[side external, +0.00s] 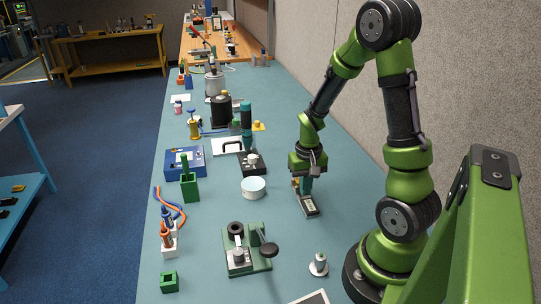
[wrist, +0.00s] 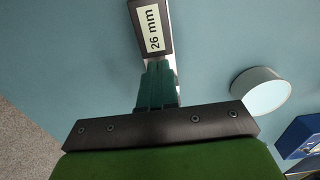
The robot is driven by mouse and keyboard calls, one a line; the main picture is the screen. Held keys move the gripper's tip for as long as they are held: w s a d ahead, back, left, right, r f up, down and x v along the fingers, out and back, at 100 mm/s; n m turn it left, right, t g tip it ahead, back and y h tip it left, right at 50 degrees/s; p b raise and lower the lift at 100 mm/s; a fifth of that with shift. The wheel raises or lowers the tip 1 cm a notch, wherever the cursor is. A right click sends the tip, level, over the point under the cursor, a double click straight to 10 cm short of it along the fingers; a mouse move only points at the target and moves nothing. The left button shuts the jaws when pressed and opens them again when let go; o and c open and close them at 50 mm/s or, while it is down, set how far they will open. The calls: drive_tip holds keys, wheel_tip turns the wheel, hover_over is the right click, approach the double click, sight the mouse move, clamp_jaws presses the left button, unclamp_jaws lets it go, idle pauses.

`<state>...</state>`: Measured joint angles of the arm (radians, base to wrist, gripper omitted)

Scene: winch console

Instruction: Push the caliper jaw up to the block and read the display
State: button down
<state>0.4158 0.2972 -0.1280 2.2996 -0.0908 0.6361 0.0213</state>
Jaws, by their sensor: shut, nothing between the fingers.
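The caliper (side external: 309,205) lies on the blue-green bench below my gripper (side external: 306,192). Its dark body has a pale display, which reads "26 mm" in the wrist view (wrist: 153,30). My gripper, with teal fingers (wrist: 158,68), is shut and empty, pointing down at the caliper. The fingers overlap the near end of the caliper in the wrist view and hide part of it, including the jaw. I cannot tell whether they touch it. The block cannot be made out clearly; a small orange-yellow patch (side external: 295,184) shows beside the fingers in the side view.
A white round dish (side external: 253,187) stands left of the caliper and shows in the wrist view (wrist: 262,92). A blue case (side external: 185,160) is farther left. A green fixture (side external: 246,250) and a small metal weight (side external: 319,264) stand nearer the camera.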

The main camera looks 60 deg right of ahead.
drive_tip(key=shift+w+d, duration=0.3)
drive_tip(key=shift+d, duration=0.05)
idle(0.4)
drive_tip(key=shift+s+a, duration=0.35)
wheel_tip(320, 180, up, 7)
idle(0.9)
drive_tip(key=s+a+r+n+t+y, duration=0.2)
drive_tip(key=a+r+n+t, duration=0.3)
drive_tip(key=a+r, duration=1)
drive_tip(key=a+t, duration=0.2)
drive_tip(key=a, duration=0.1)
drive_tip(key=shift+s+a, duration=0.15)
drive_tip(key=shift+a, duration=0.15)
